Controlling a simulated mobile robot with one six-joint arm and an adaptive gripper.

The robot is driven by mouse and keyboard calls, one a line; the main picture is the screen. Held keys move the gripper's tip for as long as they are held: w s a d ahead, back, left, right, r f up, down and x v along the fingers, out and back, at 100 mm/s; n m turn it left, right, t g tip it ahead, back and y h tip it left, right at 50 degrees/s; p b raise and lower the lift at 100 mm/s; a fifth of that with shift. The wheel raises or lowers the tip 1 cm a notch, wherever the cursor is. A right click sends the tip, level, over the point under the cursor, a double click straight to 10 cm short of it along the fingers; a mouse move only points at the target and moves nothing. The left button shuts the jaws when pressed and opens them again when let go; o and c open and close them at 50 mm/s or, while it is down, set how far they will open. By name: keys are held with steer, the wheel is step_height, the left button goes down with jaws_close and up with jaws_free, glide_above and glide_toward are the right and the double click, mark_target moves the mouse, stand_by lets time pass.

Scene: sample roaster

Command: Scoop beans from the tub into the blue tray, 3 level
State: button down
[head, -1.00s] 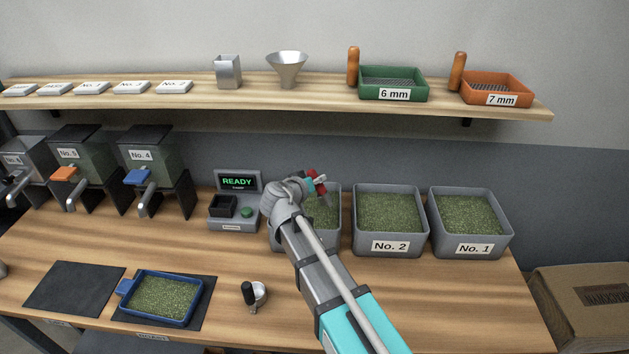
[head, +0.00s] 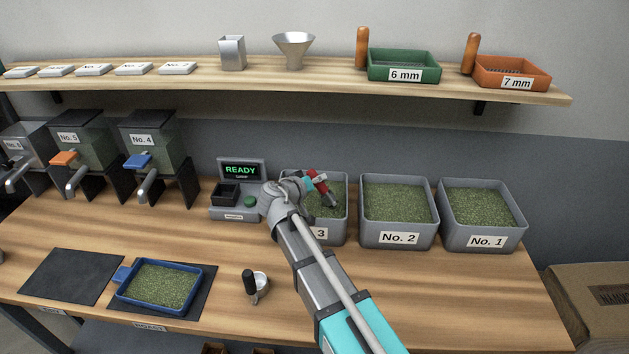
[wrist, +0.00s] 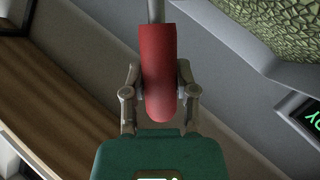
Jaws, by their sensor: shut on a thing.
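My gripper (wrist: 158,85) is shut on the red handle of the scoop (wrist: 158,60); the red handle also shows in the head view (head: 317,184). It is over the tub at the left of the tub row, whose label reads 3 (head: 341,210). Green beans show inside that tub, partly hidden by my arm. The scoop's bowl is too small to make out clearly in the head view and is out of sight in the wrist view. The blue tray (head: 122,273) lies on a dark mat at the front left and holds a layer of green beans.
Tubs No. 2 (head: 398,238) and No. 1 (head: 485,242) stand to the right, full of beans. A machine reading READY (head: 240,172) is close left of my gripper. A shelf (head: 300,80) runs above.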

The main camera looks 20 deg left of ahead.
steer(key=shift+a+f+b, duration=0.25)
steer(key=shift+f+b, duration=0.45)
steer(key=shift+f, duration=0.15)
steer(key=shift+a+r+m+g+y+p, duration=0.2)
steer(key=shift+r+m+y+p, duration=0.35)
steer(key=shift+m+p, duration=0.3)
steer(key=shift+a+r+m+g+y+p, duration=0.1)
steer(key=shift+a+r+m+y+p, duration=0.15)
steer(key=shift+m+y+p, duration=0.5)
steer(key=shift+d+r, duration=0.1)
stand_by(0.7)
step_height(320, 180, up, 8)
steer(key=p, duration=0.7)
steer(key=shift+p, duration=0.4)
